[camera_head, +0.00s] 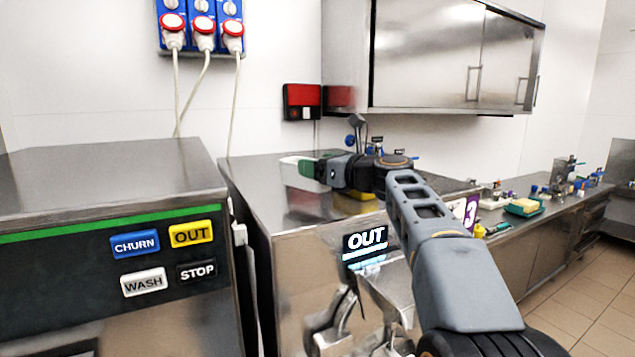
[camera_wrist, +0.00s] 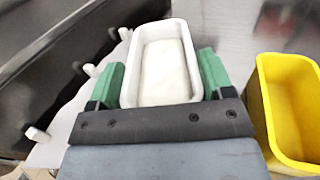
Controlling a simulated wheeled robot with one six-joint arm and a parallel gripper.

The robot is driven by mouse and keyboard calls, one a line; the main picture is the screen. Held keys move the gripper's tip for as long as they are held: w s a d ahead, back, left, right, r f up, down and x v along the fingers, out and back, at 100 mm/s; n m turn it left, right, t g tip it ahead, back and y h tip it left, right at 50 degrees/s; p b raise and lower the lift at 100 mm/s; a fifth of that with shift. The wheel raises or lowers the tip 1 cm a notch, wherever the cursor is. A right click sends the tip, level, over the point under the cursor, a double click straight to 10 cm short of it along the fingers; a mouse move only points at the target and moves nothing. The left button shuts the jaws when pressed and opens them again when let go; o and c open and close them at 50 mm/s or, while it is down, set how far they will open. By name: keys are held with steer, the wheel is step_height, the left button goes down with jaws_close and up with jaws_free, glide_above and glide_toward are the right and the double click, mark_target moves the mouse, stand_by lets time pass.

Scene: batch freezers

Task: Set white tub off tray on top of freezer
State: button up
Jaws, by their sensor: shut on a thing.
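The white tub (camera_wrist: 163,72) is a small rectangular tub with pale contents, seen from above in the wrist view. My gripper (camera_wrist: 160,80) has its green fingers on either side of the tub and is shut on it. In the head view my gripper (camera_head: 303,166) is over the steel freezer top (camera_head: 262,184), near its back left. A white tray-like surface (camera_wrist: 75,130) with pegs lies left of the tub in the wrist view. Whether the tub touches anything below is hidden.
A yellow tub (camera_wrist: 285,115) stands close right of my gripper; a bit of yellow (camera_head: 362,196) shows under my arm. A second machine (camera_head: 110,170) stands left across a gap. A steel wall cabinet (camera_head: 430,55) hangs above right. A cluttered counter (camera_head: 540,215) runs right.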

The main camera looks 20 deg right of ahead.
mark_target(317, 182)
steer(key=f, duration=0.3)
steer(key=shift+w+a+f, duration=0.15)
steer(key=shift+w+a, duration=0.1)
steer(key=shift+w, duration=0.05)
steer(key=shift+f, duration=0.25)
steer(key=shift+f, duration=0.2)
steer(key=o, duration=1.1)
steer(key=shift+c, duration=0.2)
steer(key=shift+r, duration=0.15)
steer(key=shift+s+d, duration=0.15)
steer(key=b+v, duration=0.3)
steer(key=v, duration=0.8)
steer(key=shift+s, duration=0.3)
steer(key=shift+d, duration=0.2)
